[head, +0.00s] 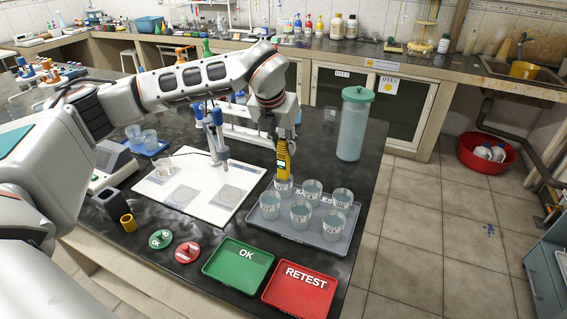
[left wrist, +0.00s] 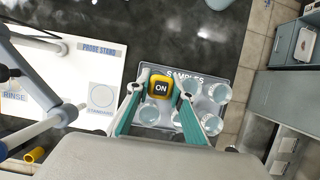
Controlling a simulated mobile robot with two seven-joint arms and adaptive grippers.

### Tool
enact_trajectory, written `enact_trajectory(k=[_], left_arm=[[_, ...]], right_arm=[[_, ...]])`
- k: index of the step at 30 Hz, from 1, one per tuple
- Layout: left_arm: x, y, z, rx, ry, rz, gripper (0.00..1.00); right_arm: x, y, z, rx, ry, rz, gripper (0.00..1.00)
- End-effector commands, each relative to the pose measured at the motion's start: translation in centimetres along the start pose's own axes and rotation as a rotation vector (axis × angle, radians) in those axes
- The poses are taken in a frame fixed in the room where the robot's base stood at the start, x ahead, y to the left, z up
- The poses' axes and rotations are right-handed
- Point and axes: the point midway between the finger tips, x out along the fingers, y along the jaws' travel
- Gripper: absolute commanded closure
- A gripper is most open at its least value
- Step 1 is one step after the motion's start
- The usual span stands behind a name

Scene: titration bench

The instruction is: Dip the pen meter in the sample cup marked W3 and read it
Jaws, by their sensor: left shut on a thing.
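My left gripper (head: 282,138) is shut on the yellow pen meter (head: 284,162), which hangs roughly upright with its small display showing in the head view. In the left wrist view the meter's top (left wrist: 161,89) reads "ON" between the teal fingers. The meter's lower end is over or in the back-left sample cup (head: 283,188); I cannot tell whether it is in the liquid. Several clear cups of liquid, such as the front-right one (head: 334,224), stand on the grey SAMPLES tray (head: 284,232). Their markings are too small to read, so I cannot tell which is W3. My right gripper is not in view.
A white mat (head: 160,192) with a probe stand (head: 216,140) lies left of the tray. A tall green-lidded container (head: 354,125) stands behind the tray. A green OK tray (head: 238,262) and a red RETEST tray (head: 300,291) lie in front, beside round tokens (head: 187,252).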

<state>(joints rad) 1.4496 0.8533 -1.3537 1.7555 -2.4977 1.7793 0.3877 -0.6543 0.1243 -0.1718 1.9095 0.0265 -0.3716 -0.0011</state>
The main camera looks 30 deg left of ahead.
Motion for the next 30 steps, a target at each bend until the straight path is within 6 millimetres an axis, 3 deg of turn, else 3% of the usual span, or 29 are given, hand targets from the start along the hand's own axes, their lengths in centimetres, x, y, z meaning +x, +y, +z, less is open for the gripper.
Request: enact_trajectory(k=[30], left_arm=[[-4.7, 0.0, 2.0, 0.000, 0.000, 0.000, 1.00]], right_arm=[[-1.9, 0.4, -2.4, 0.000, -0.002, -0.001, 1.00]])
